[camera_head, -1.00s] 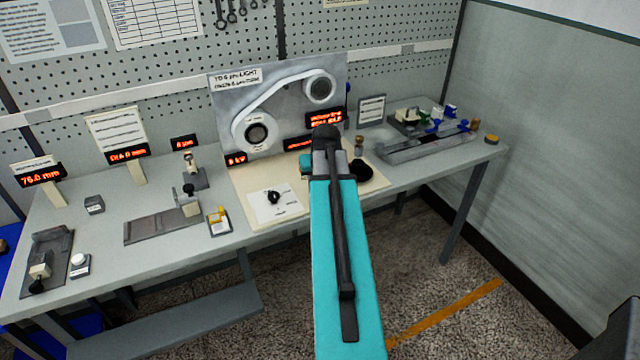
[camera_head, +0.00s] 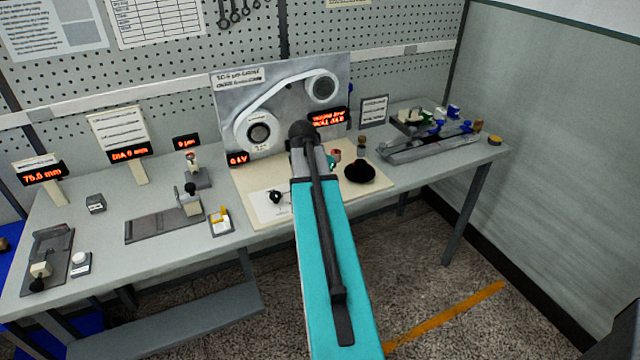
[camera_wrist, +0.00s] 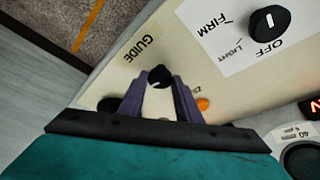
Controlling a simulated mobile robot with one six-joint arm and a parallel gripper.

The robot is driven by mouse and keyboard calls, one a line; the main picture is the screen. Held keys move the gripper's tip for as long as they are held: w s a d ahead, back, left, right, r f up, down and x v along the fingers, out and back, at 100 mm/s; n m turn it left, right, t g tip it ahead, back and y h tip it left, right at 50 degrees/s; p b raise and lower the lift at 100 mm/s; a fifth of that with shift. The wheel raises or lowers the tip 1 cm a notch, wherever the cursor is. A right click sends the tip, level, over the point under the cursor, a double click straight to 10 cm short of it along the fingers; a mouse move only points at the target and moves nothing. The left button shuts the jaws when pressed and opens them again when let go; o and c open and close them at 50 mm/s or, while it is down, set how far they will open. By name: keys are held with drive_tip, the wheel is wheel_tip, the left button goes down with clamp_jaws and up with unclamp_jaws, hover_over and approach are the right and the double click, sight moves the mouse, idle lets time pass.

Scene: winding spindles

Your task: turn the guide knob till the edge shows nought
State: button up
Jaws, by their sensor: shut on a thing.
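The guide knob (camera_wrist: 158,77) is a small black knob with a white mark, beside the printed word GUIDE on a cream board. My gripper (camera_wrist: 158,88) is shut on it, its two purple fingers on either side of the knob in the wrist view. In the head view my own arm hides the fingers and the guide knob. A red display stands at the back left of the board (camera_head: 237,159); another, at the back right (camera_head: 328,117), has blurred text. I cannot read which one gives the edge.
Another black knob (camera_wrist: 268,22), marked OFF, LIGHT and FIRM, sits on a white card nearby; it also shows in the head view (camera_head: 276,196). A round black thing (camera_head: 360,170) lies right of my arm. A grey panel (camera_head: 290,95) with belt and pulleys stands behind.

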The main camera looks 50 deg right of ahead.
drive_tip(key=shift+m, duration=0.3)
drive_tip(key=o, duration=1.1)
drive_tip(key=shift+c, duration=0.2)
drive_tip(key=shift+r, duration=0.15)
drive_tip(key=b+v, duration=0.2)
drive_tip(key=v, duration=1.1)
drive_tip(key=shift+a+r, duration=0.15)
drive_tip(key=shift+r, duration=0.1)
